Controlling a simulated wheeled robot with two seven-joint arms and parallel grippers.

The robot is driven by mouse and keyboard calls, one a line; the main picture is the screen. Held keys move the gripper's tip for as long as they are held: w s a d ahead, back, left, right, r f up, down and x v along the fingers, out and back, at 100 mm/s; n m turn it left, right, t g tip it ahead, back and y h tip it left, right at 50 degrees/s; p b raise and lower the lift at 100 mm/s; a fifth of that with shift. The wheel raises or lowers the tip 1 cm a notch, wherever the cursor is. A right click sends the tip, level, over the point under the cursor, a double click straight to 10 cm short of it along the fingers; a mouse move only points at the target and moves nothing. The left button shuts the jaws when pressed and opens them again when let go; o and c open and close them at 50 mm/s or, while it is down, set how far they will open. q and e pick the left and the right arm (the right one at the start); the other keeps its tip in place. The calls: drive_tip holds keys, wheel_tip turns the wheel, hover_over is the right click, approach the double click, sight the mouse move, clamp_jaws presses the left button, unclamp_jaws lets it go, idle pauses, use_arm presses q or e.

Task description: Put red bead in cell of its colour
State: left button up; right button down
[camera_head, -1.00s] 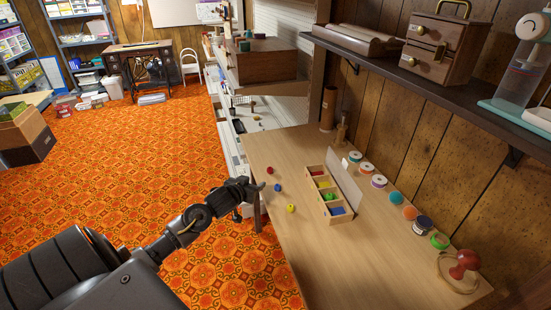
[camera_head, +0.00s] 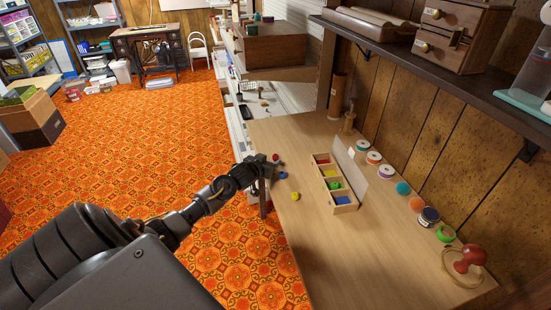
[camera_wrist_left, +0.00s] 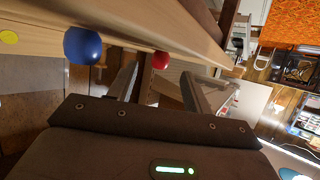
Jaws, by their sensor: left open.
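The red bead (camera_head: 276,157) lies near the left edge of the table, just past my left gripper (camera_head: 267,165). In the left wrist view the red bead (camera_wrist_left: 160,60) shows between the spread fingers of my left gripper (camera_wrist_left: 168,82), nearer the left finger; I cannot tell if it touches. That gripper is open and empty. The wooden sorting box (camera_head: 355,208) stands to the right with its lid up. Its cells are coloured: red (camera_head: 322,160) at the far end, then yellow, green, and blue nearest. My right gripper is not in view.
A blue bead (camera_head: 283,175) and a yellow bead (camera_head: 295,196) lie close by on the table (camera_head: 320,250). The wood between beads and box is clear.

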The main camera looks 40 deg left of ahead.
sight(274, 158)
use_arm(q)
drive_tip(key=x, duration=0.3)
drive_tip(key=shift+w+f, duration=0.1)
drive_tip(key=shift+w, duration=0.05)
clamp_jaws()
idle(0.4)
